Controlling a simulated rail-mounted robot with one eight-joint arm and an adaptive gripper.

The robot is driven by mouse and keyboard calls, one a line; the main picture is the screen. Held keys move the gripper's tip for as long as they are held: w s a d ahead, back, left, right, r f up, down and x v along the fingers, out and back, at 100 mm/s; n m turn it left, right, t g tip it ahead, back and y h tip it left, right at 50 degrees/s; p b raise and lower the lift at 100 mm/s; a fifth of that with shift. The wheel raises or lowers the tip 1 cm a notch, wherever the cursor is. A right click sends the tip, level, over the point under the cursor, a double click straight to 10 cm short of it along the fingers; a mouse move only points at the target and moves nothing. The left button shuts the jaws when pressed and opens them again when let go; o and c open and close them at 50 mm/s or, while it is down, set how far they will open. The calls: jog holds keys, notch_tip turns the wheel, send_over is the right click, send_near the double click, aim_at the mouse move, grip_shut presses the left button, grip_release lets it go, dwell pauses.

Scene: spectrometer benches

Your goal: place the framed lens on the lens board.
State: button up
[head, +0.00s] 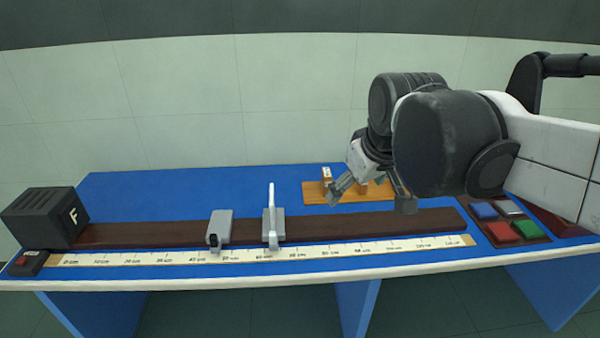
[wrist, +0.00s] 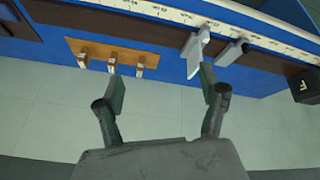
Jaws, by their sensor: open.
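The framed lens (head: 271,207) looks like a thin white upright plate seen edge-on. It stands in a grey holder (head: 279,226) on the dark rail, and it also shows in the wrist view (wrist: 194,54). The wooden lens board (head: 314,192) lies behind the rail, partly hidden by my gripper. In the wrist view the board (wrist: 128,56) bears three small wooden blocks. My gripper (head: 372,197) is open and empty, to the right of the lens and over the board's area. In the wrist view its fingers (wrist: 162,80) are wide apart, and the right one overlaps the lens's lower edge; contact cannot be told.
A second grey holder (head: 219,228) stands on the rail (head: 150,234) left of the lens. A black box marked F (head: 45,216) is at the left end. A ruler (head: 180,257) runs along the front. A tray with coloured blocks (head: 508,237) is at the right.

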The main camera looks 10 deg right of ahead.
jog(key=s+a+f+m+t, duration=0.1)
jog(key=s+a+f+m, duration=0.1)
jog(key=s+f, duration=0.4)
jog(key=s+m, duration=0.1)
jog(key=s, duration=0.2)
jog(key=shift+s+a+f, duration=0.15)
jog(key=shift+s+f, duration=0.2)
jog(key=shift+s, duration=0.05)
